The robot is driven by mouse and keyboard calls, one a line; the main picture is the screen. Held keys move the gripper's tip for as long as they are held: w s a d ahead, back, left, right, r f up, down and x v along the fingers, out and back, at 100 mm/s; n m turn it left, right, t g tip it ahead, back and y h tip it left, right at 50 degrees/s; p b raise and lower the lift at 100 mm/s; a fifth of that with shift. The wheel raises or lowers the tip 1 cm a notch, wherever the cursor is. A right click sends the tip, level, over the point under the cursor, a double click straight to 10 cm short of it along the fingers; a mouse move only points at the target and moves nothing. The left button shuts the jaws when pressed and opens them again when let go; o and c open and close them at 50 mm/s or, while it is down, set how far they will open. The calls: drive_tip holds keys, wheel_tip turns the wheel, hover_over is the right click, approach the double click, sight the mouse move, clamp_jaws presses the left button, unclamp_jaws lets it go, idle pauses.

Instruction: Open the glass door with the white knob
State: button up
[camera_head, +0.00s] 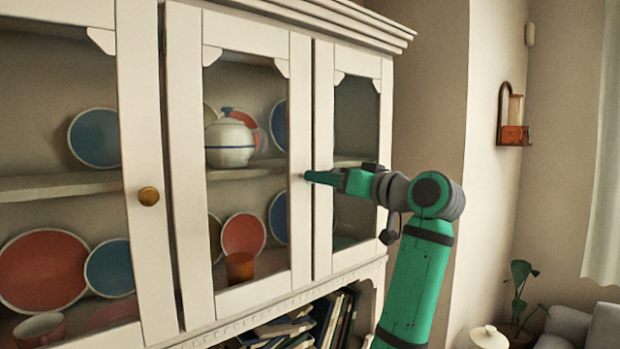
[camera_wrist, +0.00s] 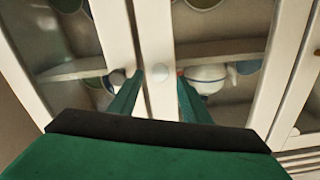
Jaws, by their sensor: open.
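The middle glass door (camera_head: 246,295) of the white cabinet is closed, with a teapot behind its pane. Its small white knob (camera_wrist: 160,73) is on the door's stile in the wrist view. In the head view the knob is hard to make out beside my fingertips. My gripper (camera_head: 308,178) is in front of the door's right edge. In the wrist view my gripper (camera_wrist: 160,77) is open, with one green finger on each side of the knob. I cannot tell whether either finger touches it.
The left glass door (camera_head: 140,120) has a brass knob (camera_head: 148,196) and is closed. A narrow glass panel (camera_head: 322,150) is right of the middle door. Plates, a teapot (camera_head: 230,142) and cups stand on shelves inside. Books (camera_head: 285,328) fill the open shelf below.

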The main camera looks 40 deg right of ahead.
drive_tip(key=shift+w+a, duration=0.15)
drive_tip(key=shift+w, duration=1.25)
drive_tip(key=shift+w+a, duration=0.1)
drive_tip(key=shift+w, duration=1.25)
clamp_jaws()
